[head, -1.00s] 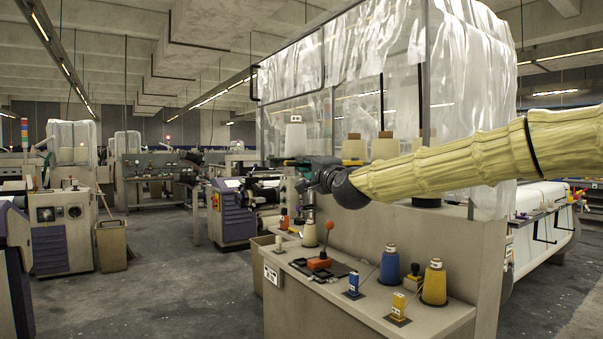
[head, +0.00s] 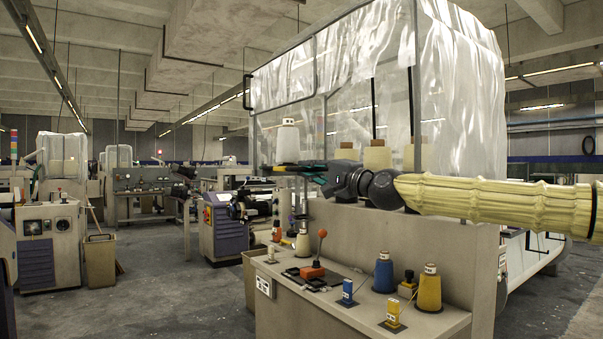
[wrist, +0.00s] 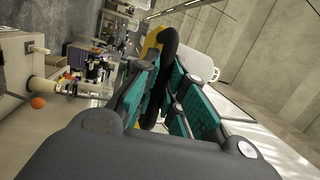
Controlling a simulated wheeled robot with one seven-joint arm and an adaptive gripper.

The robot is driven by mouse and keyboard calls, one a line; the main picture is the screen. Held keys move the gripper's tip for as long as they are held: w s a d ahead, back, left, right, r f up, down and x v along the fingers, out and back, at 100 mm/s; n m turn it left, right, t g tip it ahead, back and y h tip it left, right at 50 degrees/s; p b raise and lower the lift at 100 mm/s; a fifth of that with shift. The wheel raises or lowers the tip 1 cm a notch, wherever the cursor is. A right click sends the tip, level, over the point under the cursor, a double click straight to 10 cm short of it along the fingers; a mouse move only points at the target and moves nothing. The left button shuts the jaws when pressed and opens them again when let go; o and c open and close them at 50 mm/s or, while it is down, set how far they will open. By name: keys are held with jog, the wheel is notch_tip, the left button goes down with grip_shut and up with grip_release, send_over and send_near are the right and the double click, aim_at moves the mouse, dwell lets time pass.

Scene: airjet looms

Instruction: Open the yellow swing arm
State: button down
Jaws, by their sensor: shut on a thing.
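The yellow swing arm (wrist: 151,42) shows in the wrist view as a curved yellow piece with a thick black grip (wrist: 168,62) beside it. My gripper (wrist: 170,80) has its teal-padded fingers on either side of the black grip and is shut on it. In the head view my gripper (head: 300,169) is above the left end of the beige machine, just below a white yarn cone (head: 288,143).
Below my gripper is a beige counter (head: 345,325) with an orange-knobbed lever (head: 313,268), a blue spool (head: 384,273) and a yellow spool (head: 429,290). A plastic-draped frame (head: 455,120) rises behind my arm. The grey floor (head: 170,300) at left is open.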

jog(key=shift+s+f, duration=0.1)
dwell(0.5)
jog(key=c, duration=1.5)
grip_release()
jog(key=shift+d, duration=0.1)
jog(key=v, duration=1.2)
jog(key=shift+d, duration=0.15)
